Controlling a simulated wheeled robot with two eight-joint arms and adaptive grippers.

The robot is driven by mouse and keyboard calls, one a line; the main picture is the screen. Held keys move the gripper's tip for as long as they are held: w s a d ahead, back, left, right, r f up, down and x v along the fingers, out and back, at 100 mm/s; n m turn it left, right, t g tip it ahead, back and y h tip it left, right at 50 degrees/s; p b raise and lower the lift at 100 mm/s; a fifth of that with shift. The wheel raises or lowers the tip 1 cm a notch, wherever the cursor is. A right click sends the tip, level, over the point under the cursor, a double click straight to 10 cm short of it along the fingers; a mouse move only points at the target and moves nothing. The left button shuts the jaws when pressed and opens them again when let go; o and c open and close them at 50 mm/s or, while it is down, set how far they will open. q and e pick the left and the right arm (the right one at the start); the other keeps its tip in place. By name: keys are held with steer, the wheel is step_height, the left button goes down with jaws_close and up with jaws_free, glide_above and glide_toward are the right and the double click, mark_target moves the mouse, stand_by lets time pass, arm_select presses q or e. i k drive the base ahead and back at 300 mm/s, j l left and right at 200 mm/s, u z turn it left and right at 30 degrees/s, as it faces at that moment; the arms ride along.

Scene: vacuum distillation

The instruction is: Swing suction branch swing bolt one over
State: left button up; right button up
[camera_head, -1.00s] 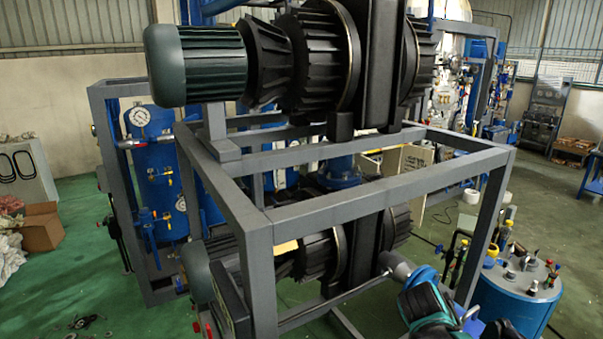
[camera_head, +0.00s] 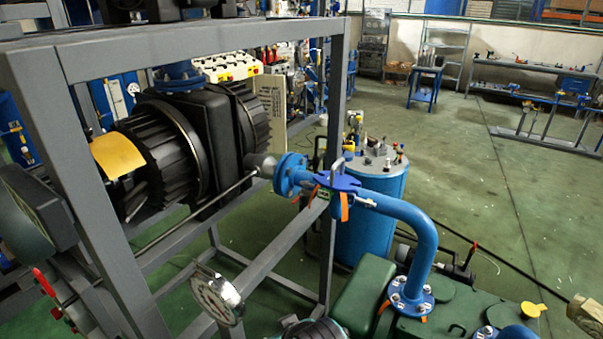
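The suction branch is a blue pipe (camera_head: 412,218) that bends down to a bolted flange on a green casing. Its upper end meets a blue flange joint (camera_head: 336,182) beside the black pump's grey outlet. A silver looped piece (camera_head: 337,166) stands up at this joint, and a small silver bolt-like part (camera_head: 367,202) sticks out on its right. Orange strips (camera_head: 345,206) hang there. I cannot tell which part is swing bolt one. Neither gripper shows clearly; a dark teal-rimmed shape (camera_head: 312,328) is cut off at the bottom edge.
A grey frame (camera_head: 335,110) surrounds the black ribbed pump (camera_head: 205,140) on the left. A round gauge (camera_head: 216,295) stands in front. A blue tank (camera_head: 372,215) is behind the pipe, and the green casing (camera_head: 450,305) is below it. Open floor lies to the right.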

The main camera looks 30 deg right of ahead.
mark_target(358, 200)
steer(key=k+l+z, duration=0.15)
steer(key=k+z, duration=0.15)
steer(key=k, duration=0.35)
steer(key=i+j+z, duration=0.1)
steer(key=z, duration=0.35)
steer(key=j+z, duration=0.4)
steer(key=i+j+z, duration=0.1)
steer(key=z, duration=0.35)
steer(key=l+u, duration=0.1)
steer(key=k+l, duration=0.05)
steer(key=l, duration=0.05)
